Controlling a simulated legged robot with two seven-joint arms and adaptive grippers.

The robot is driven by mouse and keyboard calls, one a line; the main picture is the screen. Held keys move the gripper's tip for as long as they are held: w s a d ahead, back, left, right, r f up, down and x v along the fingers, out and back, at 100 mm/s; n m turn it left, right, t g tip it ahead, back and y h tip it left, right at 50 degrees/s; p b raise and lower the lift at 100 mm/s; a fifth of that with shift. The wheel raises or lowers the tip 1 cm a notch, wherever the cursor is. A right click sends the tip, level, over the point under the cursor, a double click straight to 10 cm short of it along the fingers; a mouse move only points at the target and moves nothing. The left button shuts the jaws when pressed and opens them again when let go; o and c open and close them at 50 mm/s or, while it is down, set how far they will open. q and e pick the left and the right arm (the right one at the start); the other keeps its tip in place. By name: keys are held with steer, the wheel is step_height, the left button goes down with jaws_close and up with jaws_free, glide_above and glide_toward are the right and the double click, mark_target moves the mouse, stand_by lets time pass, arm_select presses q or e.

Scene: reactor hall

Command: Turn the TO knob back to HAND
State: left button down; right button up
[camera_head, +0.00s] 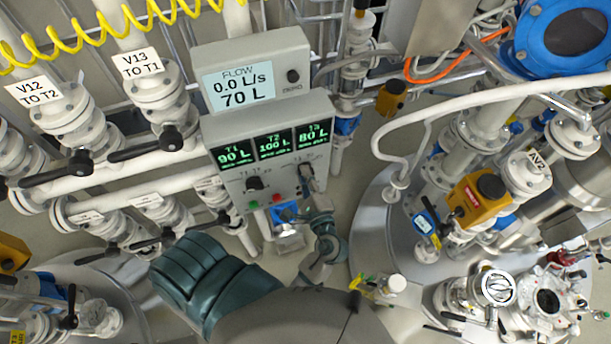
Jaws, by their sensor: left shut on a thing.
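The grey control panel (213,130) stands in the middle of the camera_head view. Its screens read T1 90 L, T2 100 L and T3 80 L. Two dark knobs sit below the screens: a left knob (255,184) and a right knob, the TO knob (306,171). The small lettering around them is too small to read. My left gripper (307,187) reaches up from below and is shut on the TO knob, covering part of it. The knob's exact pointing is hard to tell. My right gripper is not in view.
A flow meter (237,84) above the panel reads 0.0 L/s and 70 L. Valves V12 (72,167) and V13 (158,140) with black handles stand left. A white pipe (440,107) and an orange valve actuator (475,200) are on the right.

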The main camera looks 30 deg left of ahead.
arm_select(q)
steer(key=c, duration=1.2)
jaws_free()
steer(key=shift+w+f, duration=0.1)
steer(key=shift+f, duration=0.05)
steer(key=shift+w+a, duration=0.1)
steer(key=shift+a, duration=0.05)
